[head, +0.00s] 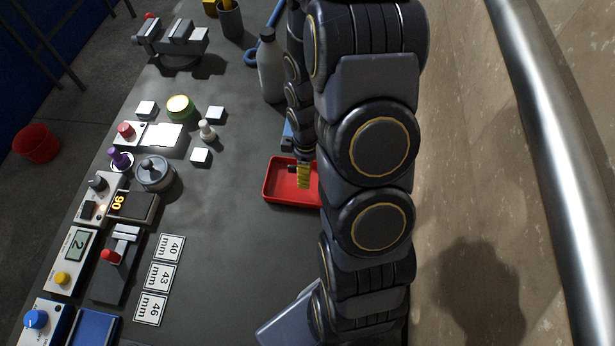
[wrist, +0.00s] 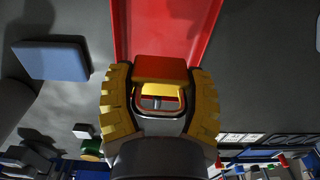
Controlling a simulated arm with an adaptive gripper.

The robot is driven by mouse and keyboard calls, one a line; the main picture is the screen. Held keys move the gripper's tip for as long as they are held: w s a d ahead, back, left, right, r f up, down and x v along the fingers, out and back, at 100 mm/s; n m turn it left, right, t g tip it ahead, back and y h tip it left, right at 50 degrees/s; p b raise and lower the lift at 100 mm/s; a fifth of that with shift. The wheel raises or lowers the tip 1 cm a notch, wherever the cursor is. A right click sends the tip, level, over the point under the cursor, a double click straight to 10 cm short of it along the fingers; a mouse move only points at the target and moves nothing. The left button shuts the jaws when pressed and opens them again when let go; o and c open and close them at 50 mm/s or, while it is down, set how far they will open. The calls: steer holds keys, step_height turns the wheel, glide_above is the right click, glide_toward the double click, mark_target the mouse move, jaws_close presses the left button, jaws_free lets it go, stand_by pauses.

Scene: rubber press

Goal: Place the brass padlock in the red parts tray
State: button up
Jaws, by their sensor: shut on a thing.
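The brass padlock (wrist: 155,89) is between the yellow finger pads of my gripper (wrist: 160,76) in the wrist view. Its top face looks reddish, and its metal shackle points toward my palm. My gripper is shut on it. The red parts tray (wrist: 132,25) lies beyond the padlock in that view. In the head view my gripper (head: 303,176) is over the right part of the red tray (head: 282,199), whose right side my arm hides. I cannot make out the padlock there, and the gap between it and the tray floor is unclear.
A blue block (wrist: 52,60) lies beside the tray. A pale bottle (head: 271,70) stands behind it. Left on the bench are a round grey pot (head: 155,173), several devices and white size cards (head: 161,276).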

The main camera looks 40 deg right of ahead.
steer(key=shift+f, duration=2.45)
steer(key=shift+f, duration=0.15)
steer(key=o, duration=0.8)
steer(key=shift+o, duration=0.2)
step_height(320, 180, up, 11)
steer(key=shift+w, duration=0.1)
steer(key=shift+r, duration=0.55)
steer(key=s+a+r+m+g, duration=0.1)
steer(key=s+a+r+m, duration=0.8)
steer(key=s+a+r, duration=0.4)
step_height(320, 180, up, 4)
steer(key=shift+s+f+g, duration=0.1)
steer(key=shift+s+g, duration=0.3)
steer(key=shift+s, duration=0.7)
